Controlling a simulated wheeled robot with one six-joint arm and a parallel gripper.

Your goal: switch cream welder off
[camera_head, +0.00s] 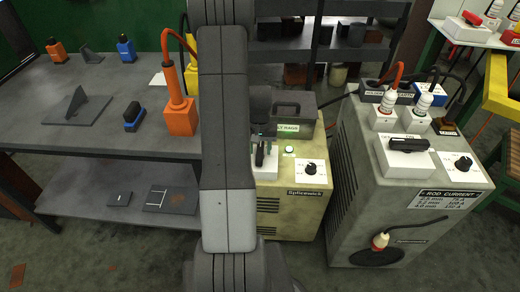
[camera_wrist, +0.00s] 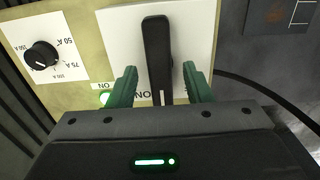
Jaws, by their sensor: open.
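The cream welder (camera_head: 290,215) stands right of the workbench, partly hidden behind my arm. Its black switch lever (camera_wrist: 158,50) sits on a white plate (camera_wrist: 118,28) in the wrist view, with its white-marked end by an upside-down "ON" label. The switch also shows in the head view (camera_head: 262,153). My gripper (camera_wrist: 160,83) is open, with one green finger on each side of the lever and a gap visible on both sides.
A black dial (camera_wrist: 41,55) is on the same panel. A larger grey-beige welder (camera_head: 375,215) with its own black switch (camera_head: 408,144) stands to the right. The workbench (camera_head: 85,140) holds an orange handle tool (camera_head: 180,115).

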